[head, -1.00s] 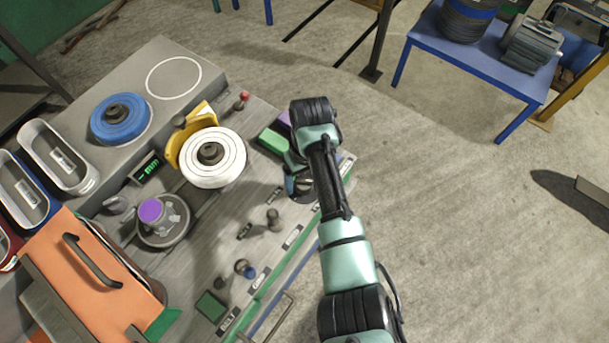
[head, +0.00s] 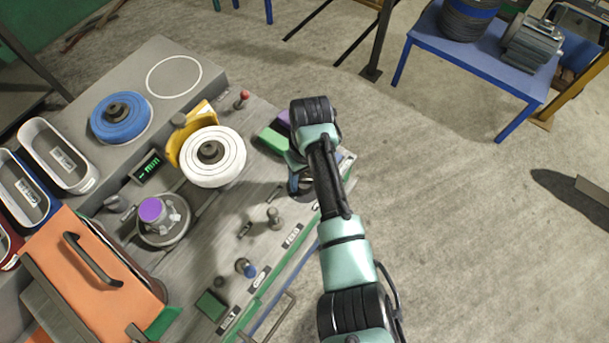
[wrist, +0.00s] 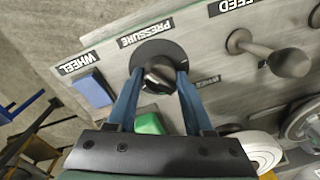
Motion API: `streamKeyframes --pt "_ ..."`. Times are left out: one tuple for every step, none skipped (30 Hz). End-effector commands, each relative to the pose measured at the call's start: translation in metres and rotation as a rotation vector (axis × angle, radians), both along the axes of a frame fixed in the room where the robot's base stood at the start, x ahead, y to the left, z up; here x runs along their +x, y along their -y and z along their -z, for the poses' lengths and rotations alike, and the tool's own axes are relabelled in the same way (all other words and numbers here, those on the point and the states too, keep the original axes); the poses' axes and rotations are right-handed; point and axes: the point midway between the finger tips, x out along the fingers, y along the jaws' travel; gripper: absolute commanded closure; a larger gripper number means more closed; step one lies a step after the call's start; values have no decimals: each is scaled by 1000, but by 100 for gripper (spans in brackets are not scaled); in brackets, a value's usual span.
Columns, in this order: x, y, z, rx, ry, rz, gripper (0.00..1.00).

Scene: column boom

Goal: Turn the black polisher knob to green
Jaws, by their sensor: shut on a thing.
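The black knob (wrist: 158,73) sits on a round black dial on the grey panel beside the PRESSURE label (wrist: 146,33). My gripper (wrist: 158,75) is shut on it, with one blue finger on each side. In the head view my arm covers most of the knob area, and my gripper (head: 300,183) is partly hidden. I cannot read the knob's pointer or see a green mark on its dial. A small display (head: 147,168) with green marks stands on the machine; its reading is too small to tell.
A blue block (wrist: 92,88) and a green block (wrist: 149,124) lie close to my fingers. A grey FEED knob (wrist: 285,60) sticks up nearby. A white polishing wheel (head: 212,157) and a blue wheel (head: 120,118) are farther back.

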Motion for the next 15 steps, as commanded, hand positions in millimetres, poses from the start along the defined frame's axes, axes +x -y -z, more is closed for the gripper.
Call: streamKeyframes --pt "1 0 -1 0 1 -13 100" --pt "1 0 -1 1 1 -25 100" --pt "1 0 -1 1 0 -41 100" --pt "1 0 -1 1 0 -57 100" --pt "1 0 -1 1 0 -74 100" --pt "1 0 -1 1 0 -99 100" --pt "1 0 -1 1 0 -121 100" --pt "1 0 -1 1 1 -143 100" --pt "1 0 -1 0 1 -175 100" --pt "1 0 -1 1 1 -199 100" --pt "1 0 -1 1 1 -226 100" --pt "1 0 -1 1 1 -262 100" --pt "1 0 -1 1 1 -291 100" --pt "1 -1 -1 2 0 -320 100" --pt "1 -1 -1 2 0 -358 100"
